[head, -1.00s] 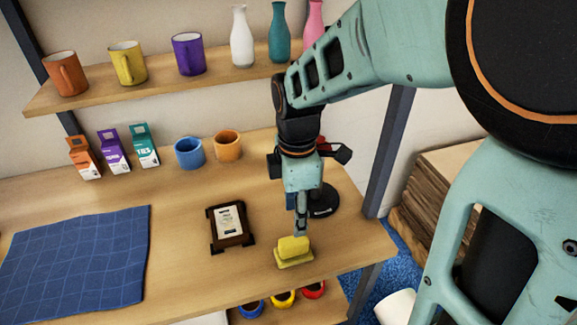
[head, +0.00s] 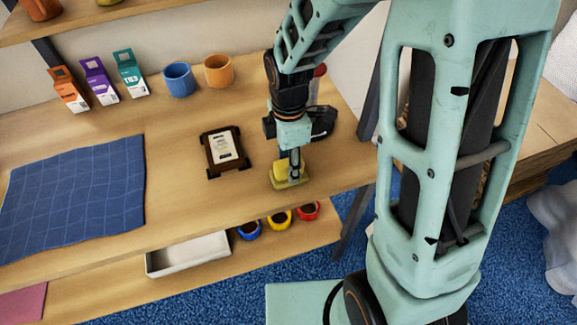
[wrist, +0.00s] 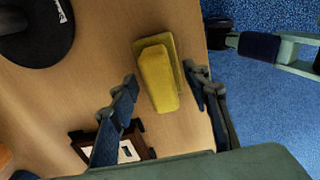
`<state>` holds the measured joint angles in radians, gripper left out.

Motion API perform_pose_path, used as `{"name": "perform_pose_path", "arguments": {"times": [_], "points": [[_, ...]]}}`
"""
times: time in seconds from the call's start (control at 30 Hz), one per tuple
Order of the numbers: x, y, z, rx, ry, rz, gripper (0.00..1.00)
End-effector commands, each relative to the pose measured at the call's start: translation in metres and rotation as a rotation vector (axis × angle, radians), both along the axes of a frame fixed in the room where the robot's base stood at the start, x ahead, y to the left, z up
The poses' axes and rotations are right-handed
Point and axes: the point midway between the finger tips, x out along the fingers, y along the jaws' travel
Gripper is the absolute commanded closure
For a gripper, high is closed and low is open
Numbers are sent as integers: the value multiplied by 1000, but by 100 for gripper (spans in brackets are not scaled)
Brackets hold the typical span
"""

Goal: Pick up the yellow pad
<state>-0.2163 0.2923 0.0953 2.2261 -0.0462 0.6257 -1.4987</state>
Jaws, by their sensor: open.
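The yellow pad (head: 281,171) lies on the wooden table near its front right edge, with a thinner, darker yellow layer under its raised block. In the wrist view the yellow pad (wrist: 158,78) sits ahead of and between the two fingers. My gripper (head: 294,166) points down at the pad and hides part of it in the head view. In the wrist view my gripper (wrist: 162,90) is open, one finger on each side of the pad. Nothing is held. I cannot tell whether the fingertips are level with the pad.
A dark framed plaque (head: 225,151) lies left of the pad. A black round base (wrist: 38,32) stands behind it. A blue cloth (head: 75,195) covers the table's left. Cartons (head: 101,80) and two mugs (head: 179,80) stand at the back. A white tray (head: 188,254) is below.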

Motion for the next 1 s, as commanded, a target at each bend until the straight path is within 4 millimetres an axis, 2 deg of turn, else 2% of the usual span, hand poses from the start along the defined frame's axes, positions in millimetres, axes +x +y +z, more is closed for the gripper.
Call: {"name": "perform_pose_path", "arguments": {"times": [0.27,0.63,1.0], "points": [[0,0,-2,0,-1,0,59],[0,0,-2,0,-1,0,100],[1,1,2,0,-1,0,100]]}}
